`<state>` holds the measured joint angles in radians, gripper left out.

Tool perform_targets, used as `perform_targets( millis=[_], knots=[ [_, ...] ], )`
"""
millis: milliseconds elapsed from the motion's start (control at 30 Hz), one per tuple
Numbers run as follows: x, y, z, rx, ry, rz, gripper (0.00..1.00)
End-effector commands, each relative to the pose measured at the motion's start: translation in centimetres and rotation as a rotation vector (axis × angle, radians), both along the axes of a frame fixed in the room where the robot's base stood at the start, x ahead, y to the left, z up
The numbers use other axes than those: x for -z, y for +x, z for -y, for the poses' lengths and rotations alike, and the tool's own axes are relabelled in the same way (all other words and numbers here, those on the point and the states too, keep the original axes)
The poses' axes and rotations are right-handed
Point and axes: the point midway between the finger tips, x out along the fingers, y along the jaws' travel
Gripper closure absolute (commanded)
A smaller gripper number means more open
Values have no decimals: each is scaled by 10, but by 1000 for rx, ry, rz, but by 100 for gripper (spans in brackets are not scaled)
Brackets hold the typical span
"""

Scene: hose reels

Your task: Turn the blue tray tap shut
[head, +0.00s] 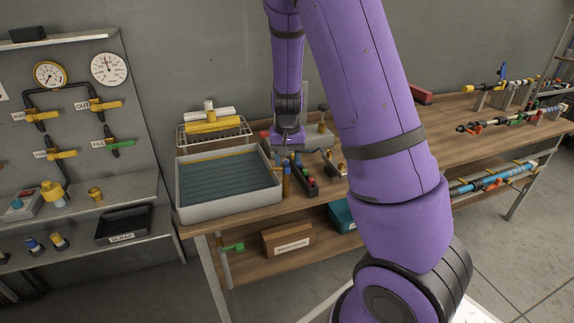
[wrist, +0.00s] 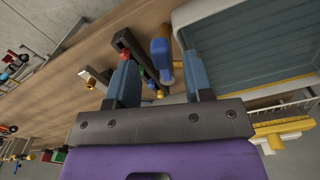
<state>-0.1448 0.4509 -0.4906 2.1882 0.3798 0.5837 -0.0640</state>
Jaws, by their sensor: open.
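A grey-white tray (head: 228,203) filled with blue-tinted water stands on the left end of the wooden bench. A tap with a green lever (head: 233,247) sits on a pipe below the tray's front; the lever lies roughly level. My gripper (head: 287,140) is above the bench, just right of the tray. In the wrist view my gripper (wrist: 160,82) has its two blue-grey fingers wide apart, with nothing held. The tray (wrist: 190,12) shows at upper right there; the green-levered tap does not.
A cardboard box (head: 287,239) lies on the lower shelf. A wire basket (head: 214,131) stands behind the tray.

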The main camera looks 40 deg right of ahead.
Motion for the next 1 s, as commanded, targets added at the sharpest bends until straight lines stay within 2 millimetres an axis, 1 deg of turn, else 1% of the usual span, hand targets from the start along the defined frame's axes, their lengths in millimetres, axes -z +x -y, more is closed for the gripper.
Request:
perform_targets(
  millis=[33,100,200,533,567,600,667,700,767,1000],
  knots=[
    [7,0,0,0,2,-3,53],
    [14,0,0,0,1,-2,53],
    [20,0,0,0,1,0,53],
    [23,0,0,-1,0,1,53],
    [23,0,0,-1,0,1,55],
    [23,0,0,-1,0,1,65],
    [23,0,0,-1,1,1,78],
    [23,0,0,-1,0,1,88],
    [23,0,0,-1,1,1,100],
    [23,1,-1,10,1,1,100]
  ],
)
